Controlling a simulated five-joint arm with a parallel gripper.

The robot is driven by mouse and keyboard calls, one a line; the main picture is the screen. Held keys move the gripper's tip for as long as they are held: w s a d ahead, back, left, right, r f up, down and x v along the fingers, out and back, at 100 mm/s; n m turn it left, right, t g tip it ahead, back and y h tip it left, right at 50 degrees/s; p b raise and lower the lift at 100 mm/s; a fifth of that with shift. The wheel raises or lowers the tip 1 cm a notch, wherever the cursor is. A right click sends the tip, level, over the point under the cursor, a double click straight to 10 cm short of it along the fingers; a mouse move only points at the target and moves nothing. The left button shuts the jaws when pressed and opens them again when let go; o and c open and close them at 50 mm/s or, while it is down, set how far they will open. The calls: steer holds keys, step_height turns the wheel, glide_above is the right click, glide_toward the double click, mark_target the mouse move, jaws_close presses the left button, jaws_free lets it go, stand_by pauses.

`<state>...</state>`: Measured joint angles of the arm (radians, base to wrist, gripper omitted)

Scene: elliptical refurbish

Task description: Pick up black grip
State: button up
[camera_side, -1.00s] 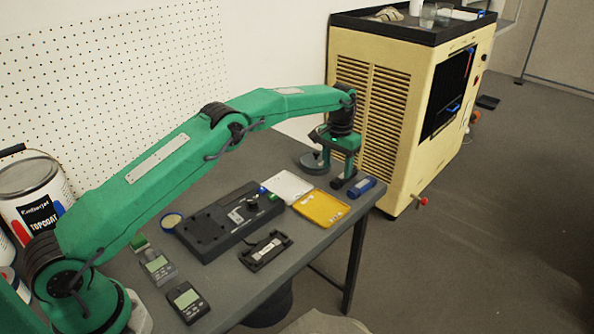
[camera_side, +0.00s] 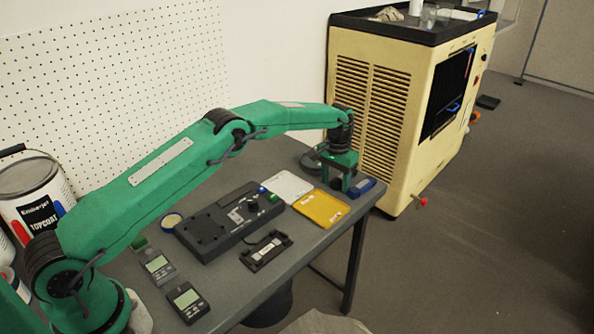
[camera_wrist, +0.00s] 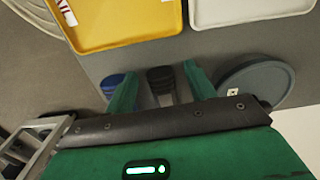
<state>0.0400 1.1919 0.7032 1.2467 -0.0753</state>
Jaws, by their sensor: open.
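The black grip (camera_wrist: 161,80) is a dark, ridged piece lying on the grey table. In the wrist view it shows between the two green fingers of my gripper (camera_wrist: 162,88). The fingers are open, with a visible gap on each side of it. Its near part is hidden by my gripper. In the side view my gripper (camera_side: 342,182) is low at the table's far right end, and the grip cannot be made out clearly there.
A blue ridged piece (camera_side: 362,187) lies just right of my gripper. A yellow tray (camera_side: 321,208) and a white tray (camera_side: 287,187) are near, with a round grey piece (camera_wrist: 253,82) on the other side. A cream cabinet (camera_side: 375,105) stands behind.

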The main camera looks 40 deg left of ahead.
steer(key=c, duration=1.1)
steer(key=shift+r, duration=0.15)
steer(key=shift+r, duration=1.8)
steer(key=shift+s+d+r, duration=0.1)
steer(key=shift+d+r, duration=0.1)
steer(key=shift+r, duration=0.1)
steer(key=s+d+r, duration=0.2)
steer(key=d, duration=0.1)
steer(key=s+d+r, duration=0.2)
steer(key=d, duration=0.1)
steer(key=s+d+r, duration=0.2)
steer(key=d, duration=0.1)
steer(key=shift+s+d+r, duration=0.1)
steer(key=shift+d+r, duration=0.1)
steer(key=shift+r, duration=0.1)
steer(key=shift+s, duration=0.1)
